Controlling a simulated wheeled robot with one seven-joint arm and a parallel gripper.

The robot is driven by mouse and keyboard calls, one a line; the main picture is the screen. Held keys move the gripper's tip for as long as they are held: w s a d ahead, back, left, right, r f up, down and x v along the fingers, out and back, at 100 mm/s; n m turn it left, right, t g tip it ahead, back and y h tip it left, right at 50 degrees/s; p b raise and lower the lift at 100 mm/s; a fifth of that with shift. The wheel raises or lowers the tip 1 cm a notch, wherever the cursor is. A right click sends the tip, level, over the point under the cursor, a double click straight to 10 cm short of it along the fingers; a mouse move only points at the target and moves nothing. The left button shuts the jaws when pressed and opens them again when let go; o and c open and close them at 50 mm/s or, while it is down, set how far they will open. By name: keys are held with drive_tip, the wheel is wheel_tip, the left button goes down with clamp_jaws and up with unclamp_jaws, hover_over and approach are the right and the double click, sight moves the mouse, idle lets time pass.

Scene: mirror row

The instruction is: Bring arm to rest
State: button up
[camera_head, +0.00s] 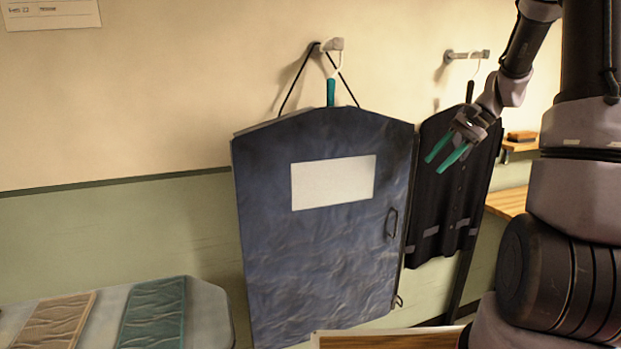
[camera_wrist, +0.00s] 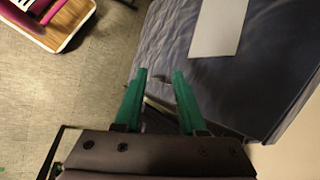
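My gripper (camera_head: 446,159) has two teal fingers. It is in front of the dark garment at the right of the head view, near the right edge of the blue garment bag (camera_head: 290,245). In the wrist view my gripper (camera_wrist: 158,80) has its fingers apart with nothing held between them. The blue bag (camera_wrist: 270,70) fills the upper right there, beyond the fingertips. Whether the fingers touch the bag I cannot tell. My arm comes down from the upper right of the head view and hides part of the dark garment (camera_head: 430,205).
The bag hangs from a wall hook (camera_head: 332,44), the dark garment from a second hook (camera_head: 467,55). A bench with a teal panel (camera_head: 153,312) and a tan panel (camera_head: 55,322) stands lower left. Wooden shelves (camera_head: 507,202) are at right. Floor (camera_wrist: 75,80) shows open in the wrist view.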

drive_tip(key=s+a+r+n+t+h, duration=0.1)
drive_tip(key=s+a+r+n+t, duration=0.1)
drive_tip(key=s, duration=0.5)
drive_tip(key=s+a+r+n+t+h, duration=0.2)
drive_tip(key=s+a+r, duration=0.2)
drive_tip(key=s+r, duration=0.3)
drive_tip(key=s+a+r+n+t+h, duration=0.1)
drive_tip(key=s+a+r+n+h, duration=0.1)
drive_tip(key=s+r, duration=0.3)
drive_tip(key=s+a, duration=0.1)
drive_tip(key=s, duration=0.2)
drive_tip(key=shift+r+t, duration=0.2)
drive_tip(key=shift+t, duration=0.2)
idle(0.4)
